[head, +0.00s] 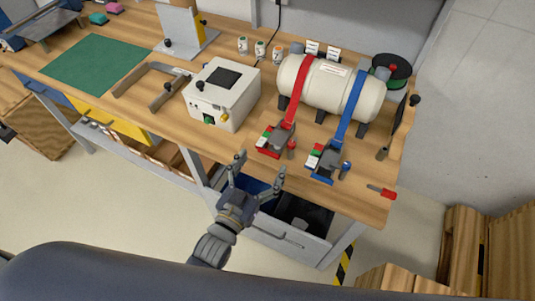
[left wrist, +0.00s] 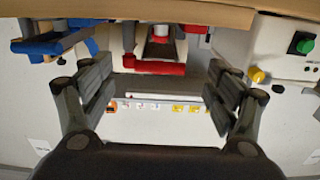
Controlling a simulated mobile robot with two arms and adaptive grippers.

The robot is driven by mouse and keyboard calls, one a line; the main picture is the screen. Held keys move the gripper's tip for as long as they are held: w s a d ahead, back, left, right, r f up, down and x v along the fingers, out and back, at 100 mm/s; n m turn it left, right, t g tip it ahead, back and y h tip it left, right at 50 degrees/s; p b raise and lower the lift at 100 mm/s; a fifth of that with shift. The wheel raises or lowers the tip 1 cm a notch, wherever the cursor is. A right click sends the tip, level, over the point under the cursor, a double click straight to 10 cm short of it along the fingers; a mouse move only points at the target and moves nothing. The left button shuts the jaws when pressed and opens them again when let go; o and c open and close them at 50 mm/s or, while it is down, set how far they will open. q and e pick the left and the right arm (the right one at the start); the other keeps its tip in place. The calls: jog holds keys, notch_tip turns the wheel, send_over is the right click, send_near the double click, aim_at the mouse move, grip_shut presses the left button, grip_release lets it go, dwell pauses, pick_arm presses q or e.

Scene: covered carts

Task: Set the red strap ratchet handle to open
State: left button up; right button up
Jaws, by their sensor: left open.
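The red strap (head: 301,90) runs over a cream tank (head: 329,87) on the workbench down to a red ratchet (head: 276,141) near the front edge. The ratchet has a grey body and a small red-tipped part at its right side. Its exact handle angle is too small to tell. My left gripper (head: 261,164) is open and empty, in front of the bench edge, just short of the red ratchet and apart from it. In the left wrist view the red ratchet (left wrist: 155,67) lies between and beyond the open fingers. My right gripper is out of view.
A blue strap (head: 354,98) with its blue ratchet (head: 327,163) is right of the red one. A white box (head: 222,94) with a green button stands to the left. A red-handled tool (head: 382,192) lies at the right front. An open drawer (head: 304,214) is below the bench edge.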

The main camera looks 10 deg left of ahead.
pick_arm(q)
jog(key=v, duration=0.7)
jog(key=shift+s, duration=0.25)
jog(key=shift+r, duration=0.1)
